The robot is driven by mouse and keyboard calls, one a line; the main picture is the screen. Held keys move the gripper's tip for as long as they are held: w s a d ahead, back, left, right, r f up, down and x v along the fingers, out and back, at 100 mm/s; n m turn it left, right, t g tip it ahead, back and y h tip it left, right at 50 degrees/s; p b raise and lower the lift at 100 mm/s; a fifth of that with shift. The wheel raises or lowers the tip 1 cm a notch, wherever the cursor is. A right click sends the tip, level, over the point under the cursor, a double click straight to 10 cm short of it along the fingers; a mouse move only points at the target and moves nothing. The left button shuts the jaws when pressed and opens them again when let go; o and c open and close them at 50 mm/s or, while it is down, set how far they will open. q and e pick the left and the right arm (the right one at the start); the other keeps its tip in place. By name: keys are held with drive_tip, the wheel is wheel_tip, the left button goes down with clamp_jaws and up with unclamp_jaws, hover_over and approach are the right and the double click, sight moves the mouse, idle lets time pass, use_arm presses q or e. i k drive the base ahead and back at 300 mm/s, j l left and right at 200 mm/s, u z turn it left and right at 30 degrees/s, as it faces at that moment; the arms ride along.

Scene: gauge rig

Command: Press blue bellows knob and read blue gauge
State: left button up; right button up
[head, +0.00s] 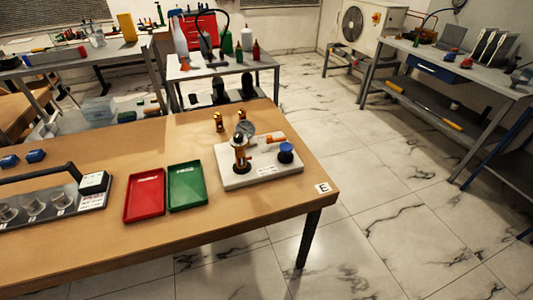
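A white board, the gauge rig (232,180), lies on the wooden table near its right end. A blue bellows knob (286,149) stands on a dark base at the right of the board. A round grey-faced gauge (246,129) stands at the board's back; its dial is too small to read, and I cannot tell whether it is the blue gauge. An orange and dark upright fitting (241,152) stands in front of it, and an orange handle (276,138) lies behind the knob. Neither of my grippers is in view.
On the wooden table (90,250) are a red tray (145,194), a green tray (187,186), a rack (45,206) with metal cups, and two small brass pieces (219,121) behind the board. The table's right edge is close to the board. Tiled floor lies open to the right.

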sight(285, 148)
drive_tip(key=i+l, duration=0.1)
drive_tip(key=l, duration=0.4)
drive_tip(key=i+l, duration=0.1)
drive_tip(key=l, duration=0.45)
drive_tip(key=i+l, duration=0.1)
drive_tip(key=l, duration=0.4)
drive_tip(key=i+l, duration=0.1)
drive_tip(key=l, duration=0.4)
drive_tip(key=i+l, duration=0.1)
drive_tip(key=l, duration=0.4)
